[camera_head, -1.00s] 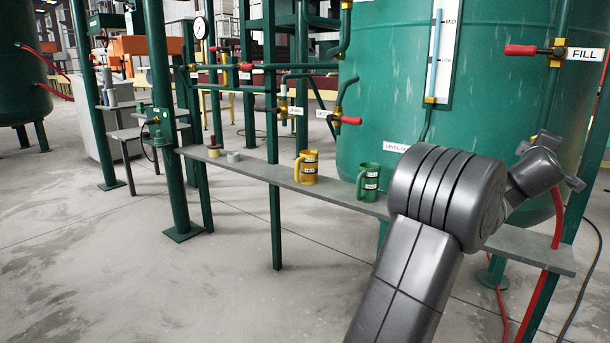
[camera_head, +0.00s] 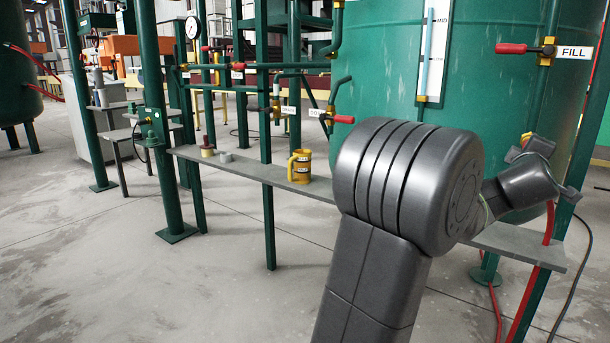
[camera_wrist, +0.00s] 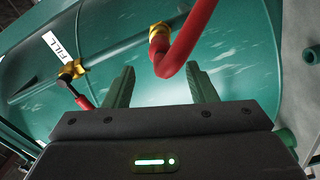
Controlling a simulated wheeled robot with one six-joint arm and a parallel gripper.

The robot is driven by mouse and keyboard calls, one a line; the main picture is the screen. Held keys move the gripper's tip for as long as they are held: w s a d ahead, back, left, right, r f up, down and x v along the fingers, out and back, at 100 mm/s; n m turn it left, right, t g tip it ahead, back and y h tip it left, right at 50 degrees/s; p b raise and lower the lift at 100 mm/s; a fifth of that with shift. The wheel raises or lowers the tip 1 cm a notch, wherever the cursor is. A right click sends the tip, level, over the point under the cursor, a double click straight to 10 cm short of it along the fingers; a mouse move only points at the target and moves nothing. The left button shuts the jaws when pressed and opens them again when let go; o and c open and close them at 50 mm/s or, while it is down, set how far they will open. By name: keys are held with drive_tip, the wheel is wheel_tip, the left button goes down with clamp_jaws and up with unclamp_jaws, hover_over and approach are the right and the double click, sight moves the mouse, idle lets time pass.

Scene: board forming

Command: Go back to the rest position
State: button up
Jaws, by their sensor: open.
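My gripper (camera_wrist: 160,90) shows in the wrist view with its two green fingers apart and nothing between them. Beyond the fingers are the large green tank and a red hose (camera_wrist: 187,45) with a yellow fitting. In the head view my grey arm stands in front of the tank (camera_head: 390,75); the wrist end is at the right, near the tank's lower side, and the fingers are hidden there.
A grey shelf (camera_head: 240,168) holds a yellow mug (camera_head: 300,167) and small items at its left. A red-handled FILL valve (camera_head: 525,49) sits on the tank, also in the wrist view (camera_wrist: 75,85). Green posts stand at left. Red hoses (camera_head: 495,312) run below the shelf.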

drive_tip(key=v, duration=0.4)
drive_tip(key=x, duration=1.3)
drive_tip(key=b+v, duration=0.2)
drive_tip(key=v, duration=0.1)
drive_tip(key=shift+f, duration=0.1)
drive_tip(key=shift+a, duration=0.1)
